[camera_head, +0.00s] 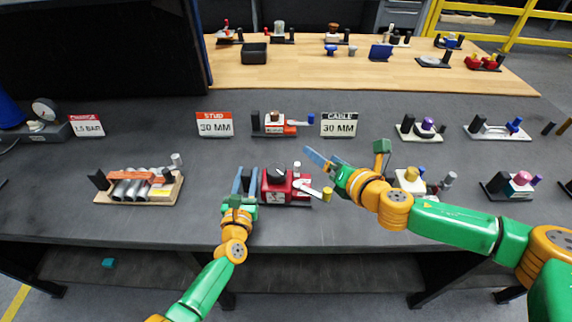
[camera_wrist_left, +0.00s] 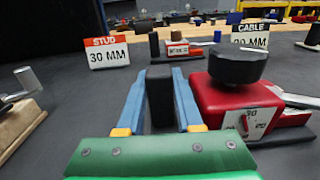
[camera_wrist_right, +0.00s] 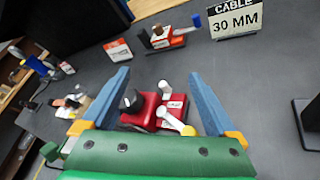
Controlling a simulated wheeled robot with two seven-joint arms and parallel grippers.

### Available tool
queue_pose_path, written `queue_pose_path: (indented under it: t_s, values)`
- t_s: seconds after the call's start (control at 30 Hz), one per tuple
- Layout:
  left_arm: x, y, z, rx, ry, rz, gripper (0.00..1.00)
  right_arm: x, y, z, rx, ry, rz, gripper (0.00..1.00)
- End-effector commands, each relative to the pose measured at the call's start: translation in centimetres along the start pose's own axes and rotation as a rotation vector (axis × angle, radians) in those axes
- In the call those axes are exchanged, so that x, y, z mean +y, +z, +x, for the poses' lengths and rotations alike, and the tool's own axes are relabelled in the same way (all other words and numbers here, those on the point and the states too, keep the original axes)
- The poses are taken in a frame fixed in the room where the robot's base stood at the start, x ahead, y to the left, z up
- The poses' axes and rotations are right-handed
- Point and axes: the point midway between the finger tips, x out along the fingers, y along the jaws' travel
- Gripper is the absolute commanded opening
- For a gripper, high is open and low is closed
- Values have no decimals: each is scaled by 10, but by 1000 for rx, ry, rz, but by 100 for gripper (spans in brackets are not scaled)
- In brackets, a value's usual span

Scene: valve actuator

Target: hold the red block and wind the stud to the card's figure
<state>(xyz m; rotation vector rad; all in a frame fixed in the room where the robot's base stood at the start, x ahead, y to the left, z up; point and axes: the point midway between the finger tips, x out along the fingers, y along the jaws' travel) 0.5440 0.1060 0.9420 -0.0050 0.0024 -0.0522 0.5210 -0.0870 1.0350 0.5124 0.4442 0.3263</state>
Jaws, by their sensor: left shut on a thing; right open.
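The red block (camera_head: 279,190) sits on a dark base on the bench, with a black knob (camera_wrist_left: 238,66) on top and a numbered scale with a pointer on its front. A white crank arm (camera_head: 310,191) with a yellow handle (camera_head: 327,194) extends from its right side. My left gripper (camera_head: 246,182) is shut on the black post (camera_wrist_left: 159,95) beside the block's left side. My right gripper (camera_wrist_right: 158,80) is open and empty, above and right of the block. The orange-headed card (camera_head: 215,125) reads STUD 30 MM. The stud itself I cannot make out.
A CABLE 30 MM card (camera_head: 339,125) and a small device (camera_head: 274,126) stand behind the block. A device with silver cylinders (camera_head: 140,187) lies left. Other devices (camera_head: 421,128) stand right, one partly behind my right arm.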

Motion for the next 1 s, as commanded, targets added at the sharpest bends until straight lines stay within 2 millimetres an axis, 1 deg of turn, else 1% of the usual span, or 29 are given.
queue_pose_path:
  t_s: [0.03,0.1,0.2,0.27,0.33,0.37,0.43,0.6,0.7,0.83,1.0]
  values:
    - [1,-1,0,1,2,-1,0,22,-18,-6,29,29,-144,94]
    - [1,-1,0,1,2,-1,0,41,-41,-17,57,53,-343,94]
    - [1,-1,0,1,2,-2,0,53,-61,-31,79,73,-537,94]
    - [1,-1,0,1,2,-2,0,55,-68,-36,86,77,-602,94]
    - [1,-1,0,1,2,-2,0,56,-72,-34,90,80,-640,94]
    - [1,-1,0,1,2,-2,0,56,-73,-30,91,80,-646,94]
    - [1,-1,0,1,2,-2,0,56,-74,-17,90,79,-647,94]
    - [1,0,0,1,2,-2,0,59,-79,27,90,79,-644,94]
    - [1,0,0,1,2,-2,0,59,-82,48,90,78,-642,94]
    - [1,0,0,1,2,-3,0,60,-84,68,91,78,-640,94]
    - [1,0,0,1,2,-3,0,60,-85,79,91,78,-639,94]
